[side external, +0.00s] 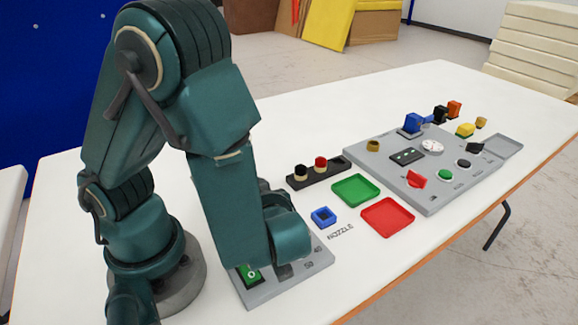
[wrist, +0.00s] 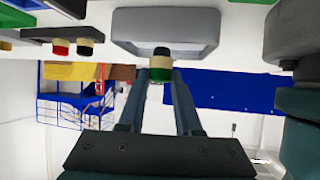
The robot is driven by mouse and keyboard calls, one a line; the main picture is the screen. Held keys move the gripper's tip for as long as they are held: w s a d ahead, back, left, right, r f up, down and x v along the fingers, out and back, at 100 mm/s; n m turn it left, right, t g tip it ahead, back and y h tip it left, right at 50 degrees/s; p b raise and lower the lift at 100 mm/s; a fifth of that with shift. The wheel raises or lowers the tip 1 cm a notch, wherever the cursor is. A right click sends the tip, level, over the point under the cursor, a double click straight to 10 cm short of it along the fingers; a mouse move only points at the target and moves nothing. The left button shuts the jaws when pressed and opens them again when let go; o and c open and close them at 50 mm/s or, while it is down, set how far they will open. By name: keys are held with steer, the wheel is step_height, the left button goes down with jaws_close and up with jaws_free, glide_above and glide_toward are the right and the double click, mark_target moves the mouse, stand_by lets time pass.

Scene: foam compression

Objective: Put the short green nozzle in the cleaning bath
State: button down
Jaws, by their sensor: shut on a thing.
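In the wrist view my gripper (wrist: 160,78) is shut on the short green nozzle (wrist: 159,93), which has a green body, a cream band and a dark end. A grey open bath (wrist: 165,14) lies just beyond the dark end. The nozzle overlaps the bath's edge in this view, and I cannot tell whether they touch. In the side external view my arm hides my fingertips, the nozzle and this bath.
A black rack (side external: 330,171) holds a red and a black nozzle. A blue square holder (side external: 323,216) stands by the NOZZLE label, near green (side external: 356,190) and red (side external: 388,216) trays. A grey control panel (side external: 425,200) stands right.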

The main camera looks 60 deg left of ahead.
steer(key=shift+f, duration=1.55)
steer(key=shift+f, duration=0.1)
steer(key=c, duration=0.6)
jaws_free()
